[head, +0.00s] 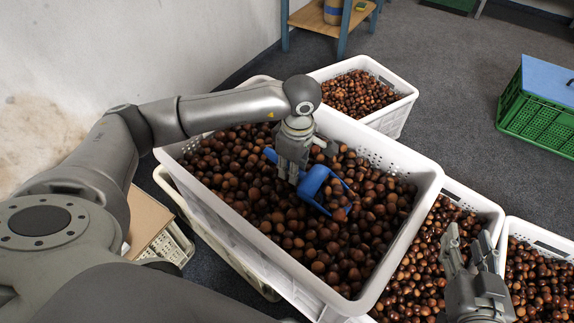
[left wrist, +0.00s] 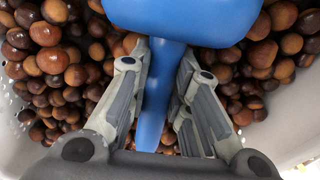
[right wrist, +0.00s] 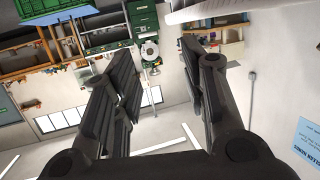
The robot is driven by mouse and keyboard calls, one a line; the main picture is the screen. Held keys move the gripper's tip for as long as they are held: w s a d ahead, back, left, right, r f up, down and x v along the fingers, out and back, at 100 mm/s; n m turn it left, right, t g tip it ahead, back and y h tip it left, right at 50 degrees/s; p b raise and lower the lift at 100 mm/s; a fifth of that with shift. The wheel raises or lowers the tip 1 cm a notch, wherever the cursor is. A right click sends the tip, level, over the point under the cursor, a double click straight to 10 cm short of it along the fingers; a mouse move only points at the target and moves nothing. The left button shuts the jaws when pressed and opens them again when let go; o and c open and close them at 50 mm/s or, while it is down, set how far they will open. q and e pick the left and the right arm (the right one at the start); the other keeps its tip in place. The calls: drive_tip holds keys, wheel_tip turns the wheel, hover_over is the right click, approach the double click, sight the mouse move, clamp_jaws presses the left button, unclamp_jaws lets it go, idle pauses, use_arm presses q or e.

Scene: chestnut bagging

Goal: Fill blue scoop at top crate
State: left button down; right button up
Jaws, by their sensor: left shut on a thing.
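The blue scoop (head: 318,187) is in the top white crate (head: 425,186), low among the brown chestnuts (head: 250,195). My left gripper (head: 290,170) is shut on the scoop's handle, which runs between its fingers in the left wrist view (left wrist: 157,105). The scoop's blue body (left wrist: 185,18) fills the top of that view; whether chestnuts are in it is hidden. My right gripper (head: 470,255) is open and empty at the lower right of the head view, over the lower crates. In the right wrist view its fingers (right wrist: 160,85) stand apart with nothing between.
A smaller white crate of chestnuts (head: 405,100) stands behind the top crate. More white crates of chestnuts (head: 500,225) stand at the right. A green crate with a blue lid (head: 540,115) is at the far right. Grey floor (head: 450,70) lies clear between them.

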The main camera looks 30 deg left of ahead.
use_arm(q)
drive_tip(key=shift+a+r+h, duration=0.4)
drive_tip(key=shift+h, duration=0.4)
drive_tip(key=shift+r+h, duration=0.3)
drive_tip(key=shift+r, duration=0.1)
drive_tip(key=r, duration=0.1)
drive_tip(key=r+p, duration=0.1)
drive_tip(key=shift+w+a+r, duration=0.1)
drive_tip(key=shift+a+r, duration=0.25)
drive_tip(key=r+p, duration=0.1)
drive_tip(key=a+r+h+p, duration=0.1)
drive_tip(key=r, duration=0.1)
drive_tip(key=shift+r, duration=0.15)
drive_tip(key=shift+a+r, duration=0.1)
drive_tip(key=shift+r, duration=0.3)
use_arm(e)
drive_tip(key=s+d+f+g+h, duration=0.2)
drive_tip(key=s+d+f+g, duration=0.2)
drive_tip(key=s+f+g, duration=0.4)
drive_tip(key=shift+s+f, duration=0.85)
drive_tip(key=shift+f, duration=0.25)
